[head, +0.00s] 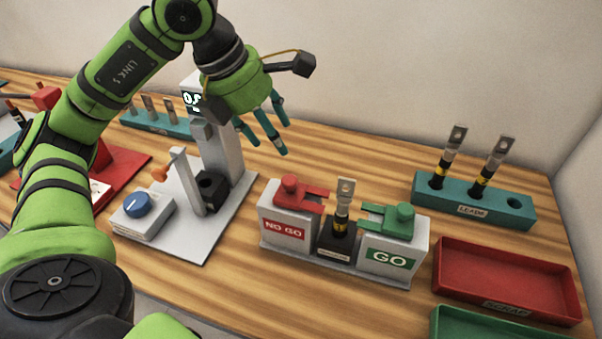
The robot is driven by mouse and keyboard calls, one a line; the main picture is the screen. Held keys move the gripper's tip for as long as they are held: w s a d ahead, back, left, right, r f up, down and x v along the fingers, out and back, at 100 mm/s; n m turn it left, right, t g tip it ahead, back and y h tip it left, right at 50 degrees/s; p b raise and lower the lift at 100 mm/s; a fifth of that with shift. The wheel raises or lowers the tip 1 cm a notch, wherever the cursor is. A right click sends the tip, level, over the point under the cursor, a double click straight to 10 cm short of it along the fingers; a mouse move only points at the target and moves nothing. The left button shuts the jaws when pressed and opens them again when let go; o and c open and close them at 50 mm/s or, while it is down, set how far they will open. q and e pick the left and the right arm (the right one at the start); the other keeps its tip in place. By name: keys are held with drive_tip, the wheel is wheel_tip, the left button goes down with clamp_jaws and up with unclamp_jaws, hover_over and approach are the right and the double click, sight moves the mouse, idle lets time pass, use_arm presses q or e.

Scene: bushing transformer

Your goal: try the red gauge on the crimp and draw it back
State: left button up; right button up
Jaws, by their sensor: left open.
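The red gauge (290,188) sits on top of the white NO GO block (284,228), its forked prongs pointing right toward the lead. The lead with the crimp (343,206) stands upright in a black holder (337,240) between the two blocks, its metal lug on top. The red prongs end just left of the lead and look apart from it. My left gripper (268,138) is open and empty, its teal fingers pointing down, above and behind the red gauge beside the display column. My right gripper is not in view.
A green gauge (398,220) sits on the GO block (391,257). A grey press (215,140) with a blue knob (137,204) stands left. A teal LEADS rack (475,203) holds two leads at right. A red SCRAP tray (508,280) and a green tray (480,325) lie front right.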

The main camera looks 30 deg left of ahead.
sight(288, 180)
use_arm(q)
drive_tip(key=f, duration=0.3)
drive_tip(key=f+b, duration=0.1)
drive_tip(key=f, duration=0.2)
drive_tip(key=d+f+b, duration=0.1)
drive_tip(key=f, duration=0.2)
drive_tip(key=shift+w+f, duration=0.2)
drive_tip(key=shift+w, duration=0.2)
drive_tip(key=shift+w+d+f, duration=0.15)
drive_tip(key=shift+w+f, duration=0.1)
drive_tip(key=shift+f, duration=0.45)
clamp_jaws()
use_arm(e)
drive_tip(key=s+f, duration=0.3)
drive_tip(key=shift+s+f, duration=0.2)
